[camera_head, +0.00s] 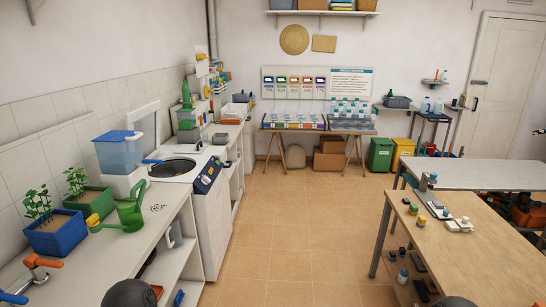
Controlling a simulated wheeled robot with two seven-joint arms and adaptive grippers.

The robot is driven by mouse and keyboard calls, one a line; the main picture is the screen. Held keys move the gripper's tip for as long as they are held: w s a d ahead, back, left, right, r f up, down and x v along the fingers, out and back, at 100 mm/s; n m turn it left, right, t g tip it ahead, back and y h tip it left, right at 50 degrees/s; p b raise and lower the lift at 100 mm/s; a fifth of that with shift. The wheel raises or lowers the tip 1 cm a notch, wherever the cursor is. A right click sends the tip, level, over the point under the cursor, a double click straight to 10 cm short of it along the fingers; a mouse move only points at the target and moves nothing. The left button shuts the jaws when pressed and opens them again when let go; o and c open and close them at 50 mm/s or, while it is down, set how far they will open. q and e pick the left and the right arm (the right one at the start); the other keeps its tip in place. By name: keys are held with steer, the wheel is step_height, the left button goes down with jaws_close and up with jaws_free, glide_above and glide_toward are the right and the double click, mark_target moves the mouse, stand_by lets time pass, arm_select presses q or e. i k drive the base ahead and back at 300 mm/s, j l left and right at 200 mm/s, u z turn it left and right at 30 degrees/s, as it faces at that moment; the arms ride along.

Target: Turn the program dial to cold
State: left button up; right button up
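A white top-loading washing machine (212,222) stands in the left counter row. Its lid (146,122) is up and the dark round drum opening (172,167) shows. A dark blue control panel (208,177) slopes along the machine's front top edge. A small pale round shape on the panel may be the program dial, but its setting and markings are too small to read. Neither of my grippers is in view. Dark rounded parts at the bottom edge look like parts of my own arms.
The left counter (120,248) holds a green watering can (130,212), potted plants in a blue planter (58,232) and a blue-lidded container (118,152) near the machine. A wooden table (480,245) stands at right. The tiled floor (290,230) between is clear.

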mark_target(206, 180)
steer(key=i+l+u, duration=0.1)
steer(key=i, duration=1.8)
